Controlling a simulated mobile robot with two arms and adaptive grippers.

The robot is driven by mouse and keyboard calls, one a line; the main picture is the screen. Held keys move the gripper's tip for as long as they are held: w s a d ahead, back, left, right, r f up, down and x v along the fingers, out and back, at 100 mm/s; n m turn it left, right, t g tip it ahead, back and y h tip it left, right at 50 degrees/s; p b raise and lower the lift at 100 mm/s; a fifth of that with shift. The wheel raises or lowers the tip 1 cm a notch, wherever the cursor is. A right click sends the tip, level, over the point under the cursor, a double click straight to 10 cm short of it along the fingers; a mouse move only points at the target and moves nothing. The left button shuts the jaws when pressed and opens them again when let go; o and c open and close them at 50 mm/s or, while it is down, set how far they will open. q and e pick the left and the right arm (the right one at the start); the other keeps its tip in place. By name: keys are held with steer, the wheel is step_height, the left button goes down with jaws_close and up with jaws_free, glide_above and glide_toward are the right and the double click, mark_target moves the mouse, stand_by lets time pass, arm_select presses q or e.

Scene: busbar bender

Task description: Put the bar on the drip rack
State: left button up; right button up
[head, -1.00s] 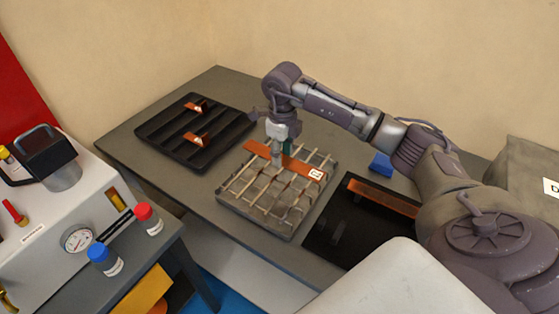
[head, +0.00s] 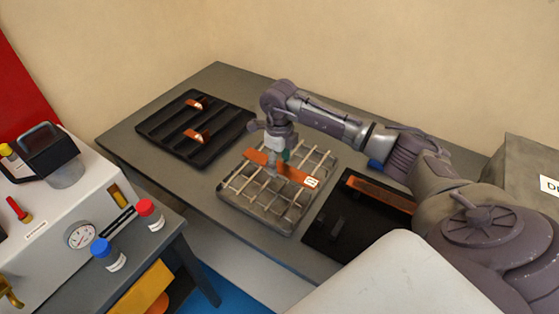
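The copper-orange bar (head: 297,175), with a white label at its right end, lies across the upper part of the drip rack (head: 246,207), a wire grid over a shallow grey tray. My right gripper (head: 278,162) reaches down over the bar left of its middle, with its fingers on either side of it, and looks shut on it. The bar is at or just above the wires; I cannot tell whether it touches them. My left gripper is not in view.
A black slotted tray (head: 168,150) with two copper pieces stands to the left. A dark tray (head: 325,232) holding an orange-brown strip (head: 380,192) is to the right. A blue block (head: 375,163) is behind my arm. Two capped bottles (head: 149,215) stand on the nearer bench.

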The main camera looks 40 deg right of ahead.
mark_target(279, 167)
steer(key=shift+r, duration=0.45)
step_height(279, 167, up, 11)
steer(key=b, duration=0.2)
steer(key=shift+r, duration=0.2)
steer(key=shift+f, duration=0.1)
stand_by(0.3)
